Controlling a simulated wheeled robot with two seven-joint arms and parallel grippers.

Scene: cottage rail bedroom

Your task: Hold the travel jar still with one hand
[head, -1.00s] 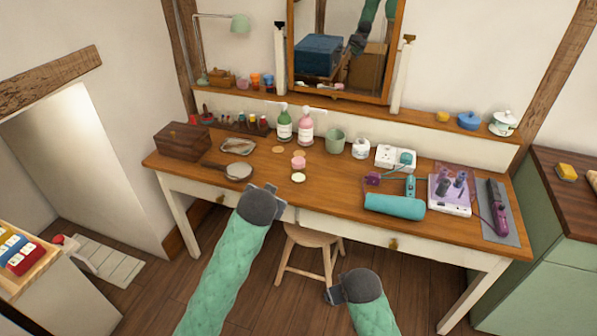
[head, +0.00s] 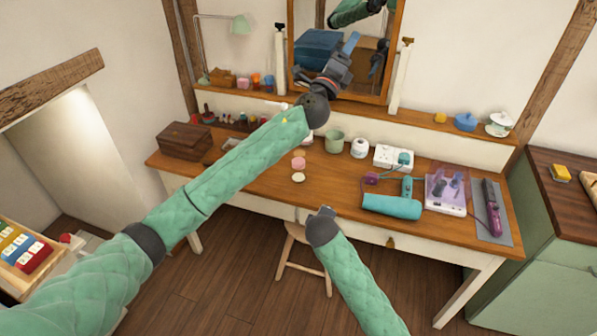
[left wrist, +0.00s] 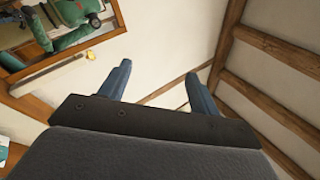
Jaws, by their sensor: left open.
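A small pink jar (head: 298,163) stands on the dressing table (head: 262,190), near its middle. A small cream disc or open pot (head: 298,178) lies just in front of it. I cannot tell for certain which small container is the travel jar. My left gripper (head: 345,58) is raised high in front of the mirror, well above and apart from the pink jar. In the left wrist view its two blue fingers (left wrist: 158,85) are apart with nothing between them. My right gripper (head: 325,211) is low at the table's front edge; its jaws are too small to read.
A green cup (head: 334,142), white jar (head: 359,148), socket block (head: 393,157), teal hair dryer (head: 392,206) and purple-lidded box (head: 446,190) stand to the right. A wooden box (head: 185,141) is at the left. A stool (head: 303,262) is below.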

